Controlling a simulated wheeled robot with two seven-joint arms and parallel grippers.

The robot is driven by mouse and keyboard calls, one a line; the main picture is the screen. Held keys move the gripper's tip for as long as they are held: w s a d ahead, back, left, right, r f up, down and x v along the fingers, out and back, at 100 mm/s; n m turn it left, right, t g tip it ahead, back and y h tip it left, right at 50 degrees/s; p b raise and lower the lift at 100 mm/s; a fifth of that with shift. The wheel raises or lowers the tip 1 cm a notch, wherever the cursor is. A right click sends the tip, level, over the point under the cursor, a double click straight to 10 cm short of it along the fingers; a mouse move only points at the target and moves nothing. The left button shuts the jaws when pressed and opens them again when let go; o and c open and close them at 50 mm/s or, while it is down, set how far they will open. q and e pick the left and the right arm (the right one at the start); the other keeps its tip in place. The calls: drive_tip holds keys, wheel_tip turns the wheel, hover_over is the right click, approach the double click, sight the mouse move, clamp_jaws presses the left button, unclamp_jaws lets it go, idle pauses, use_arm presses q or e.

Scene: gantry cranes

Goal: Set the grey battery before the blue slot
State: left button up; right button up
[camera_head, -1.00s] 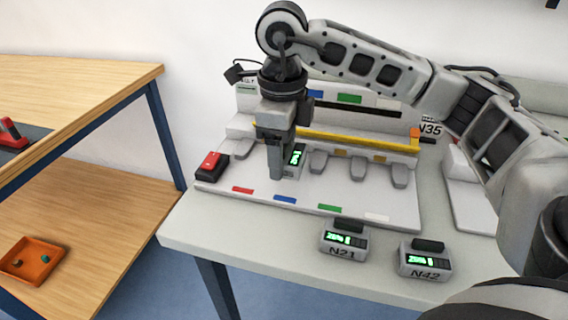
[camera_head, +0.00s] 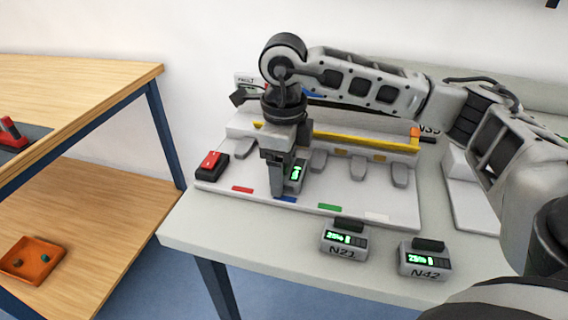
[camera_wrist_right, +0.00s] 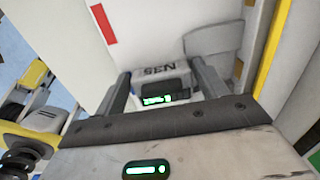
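My right gripper (camera_head: 284,184) points down over the white station and is shut on a grey battery with a green display (camera_head: 296,174). In the right wrist view the battery (camera_wrist_right: 163,84) sits between the two fingers (camera_wrist_right: 163,88), its label upside down. The battery is just behind the blue mark (camera_head: 285,199) on the station's front edge; I cannot tell if it touches the deck. My arm hides the blue slot's pad. Grey batteries N21 (camera_head: 344,240) and N42 (camera_head: 424,260) stand on the table's front. My left gripper is not in view.
A red and black block (camera_head: 212,166) is at the station's left end. Grey pads (camera_head: 357,168) stand right of my gripper, before a yellow bar (camera_head: 350,140). A wooden bench (camera_head: 80,85) with an orange tray (camera_head: 32,259) on its lower shelf is at left.

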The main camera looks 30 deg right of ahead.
drive_tip(key=shift+r, duration=0.1)
wheel_tip(320, 180, up, 12)
drive_tip(key=p, duration=0.1)
idle(0.8)
